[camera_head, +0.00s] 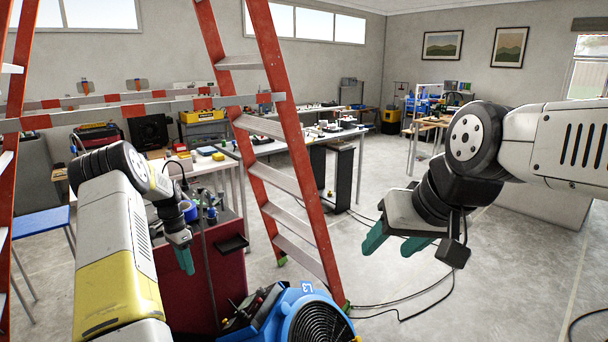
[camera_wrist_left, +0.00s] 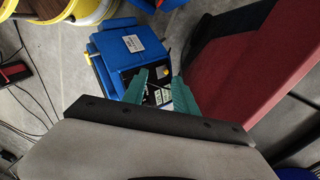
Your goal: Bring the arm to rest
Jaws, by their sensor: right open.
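My left arm (camera_head: 118,250) comes in from the lower left and bends downward at its wrist. My left gripper (camera_head: 185,264) points down beside a red cabinet (camera_head: 195,285). In the left wrist view its two green fingers (camera_wrist_left: 160,77) stand apart with nothing between them, above a blue machine (camera_wrist_left: 133,45). My right arm (camera_head: 560,145) reaches in from the right edge. My right gripper (camera_head: 387,248) is open and empty, pointing left and down over bare floor. Its two green fingers are apart.
A blue blower (camera_head: 318,322) stands on the floor at the bottom centre. A red stepladder (camera_head: 292,150) rises close behind it. Black cables (camera_head: 400,312) lie on the floor to its right. A cluttered workbench (camera_head: 270,148) stands behind.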

